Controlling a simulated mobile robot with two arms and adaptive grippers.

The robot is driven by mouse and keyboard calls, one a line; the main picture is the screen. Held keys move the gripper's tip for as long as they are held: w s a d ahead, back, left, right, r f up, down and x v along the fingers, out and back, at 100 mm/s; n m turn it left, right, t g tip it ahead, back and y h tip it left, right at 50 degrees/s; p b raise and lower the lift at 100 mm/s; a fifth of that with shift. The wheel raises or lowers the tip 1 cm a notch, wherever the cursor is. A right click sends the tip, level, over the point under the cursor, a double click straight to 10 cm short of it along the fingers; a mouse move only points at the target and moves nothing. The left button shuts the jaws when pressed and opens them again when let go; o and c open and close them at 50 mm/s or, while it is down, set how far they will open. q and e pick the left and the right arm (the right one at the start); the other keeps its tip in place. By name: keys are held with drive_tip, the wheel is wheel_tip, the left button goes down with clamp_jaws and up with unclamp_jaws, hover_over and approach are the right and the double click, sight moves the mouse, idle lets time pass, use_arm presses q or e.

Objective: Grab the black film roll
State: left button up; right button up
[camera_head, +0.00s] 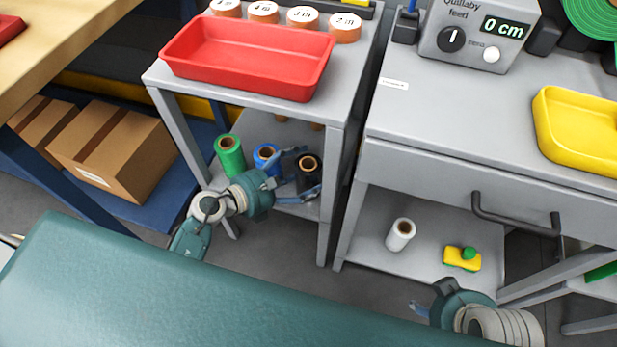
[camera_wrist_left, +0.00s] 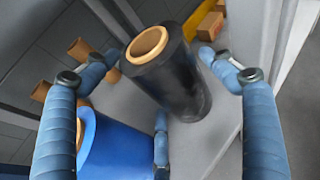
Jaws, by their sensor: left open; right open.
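The black film roll (camera_head: 308,172) stands on the lower shelf of the left cart, partly behind my left gripper in the head view. In the left wrist view the black film roll (camera_wrist_left: 175,80) shows its brown core and lies between my fingers. My left gripper (camera_head: 290,183) is open, its fingers on either side of the roll; in the left wrist view (camera_wrist_left: 178,98) I cannot tell whether they touch it. The blue film roll (camera_head: 266,157) is just left of it and close to a finger. My right gripper (camera_head: 420,308) is open and empty, partly out of frame at the bottom.
A green film roll (camera_head: 230,155) stands left on the same shelf. A red tray (camera_head: 248,60) sits on the cart's top. Cart legs (camera_head: 330,205) border the space.

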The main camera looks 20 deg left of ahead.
use_arm(q)
drive_tip(key=shift+w+d+f, duration=0.2)
drive_tip(key=shift+w+d, duration=0.05)
drive_tip(key=shift+w, duration=0.1)
drive_tip(key=shift+c, duration=0.2)
drive_tip(key=c, duration=1.2)
drive_tip(key=shift+r, duration=0.1)
drive_tip(key=shift+c, duration=0.3)
